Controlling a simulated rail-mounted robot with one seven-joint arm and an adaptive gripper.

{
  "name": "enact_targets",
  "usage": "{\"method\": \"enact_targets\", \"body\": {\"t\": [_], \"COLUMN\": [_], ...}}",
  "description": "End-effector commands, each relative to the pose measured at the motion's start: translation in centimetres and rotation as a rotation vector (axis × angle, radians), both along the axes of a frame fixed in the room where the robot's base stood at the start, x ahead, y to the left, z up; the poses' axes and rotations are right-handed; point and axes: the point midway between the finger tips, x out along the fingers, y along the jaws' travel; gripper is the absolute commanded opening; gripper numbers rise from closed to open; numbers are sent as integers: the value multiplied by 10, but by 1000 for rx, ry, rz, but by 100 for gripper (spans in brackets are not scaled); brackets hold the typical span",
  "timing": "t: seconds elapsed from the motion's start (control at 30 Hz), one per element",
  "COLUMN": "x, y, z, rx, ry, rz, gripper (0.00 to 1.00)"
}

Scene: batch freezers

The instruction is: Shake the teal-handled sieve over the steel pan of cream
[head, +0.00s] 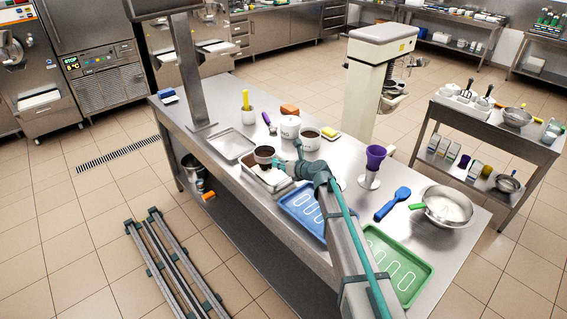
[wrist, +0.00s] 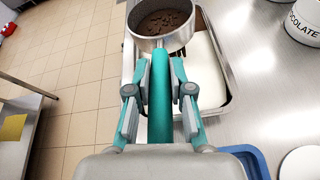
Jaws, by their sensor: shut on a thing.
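The teal-handled sieve (head: 264,152) is in my gripper (head: 297,160). In the wrist view the fingers of my gripper (wrist: 161,72) are shut on the teal handle, and the metal sieve (wrist: 161,24) holds dark brown powder with some lumps. The sieve is above the steel pan (head: 285,189), over its left part as the wrist view shows it. The pan (wrist: 232,103) holds smooth white cream, with a brown area at its far end beside the sieve. The sieve hides part of the cream. I cannot tell whether powder is falling.
A blue tray (head: 305,224) lies right of the pan, and an empty steel tray (head: 231,144) lies left. White tubs (head: 310,141) stand behind.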

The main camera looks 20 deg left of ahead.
Motion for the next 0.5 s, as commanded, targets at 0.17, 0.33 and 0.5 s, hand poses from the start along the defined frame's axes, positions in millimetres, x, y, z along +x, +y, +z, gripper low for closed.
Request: {"method": "enact_targets", "body": {"t": [0.17, 0.33, 0.5], "x": [-3, 16, 21], "y": [2, -8, -13], "z": [0, 0, 0], "rx": [0, 1, 1], "ry": [-1, -1, -1], "rz": [-2, -4, 0], "gripper": [0, 0, 0]}}
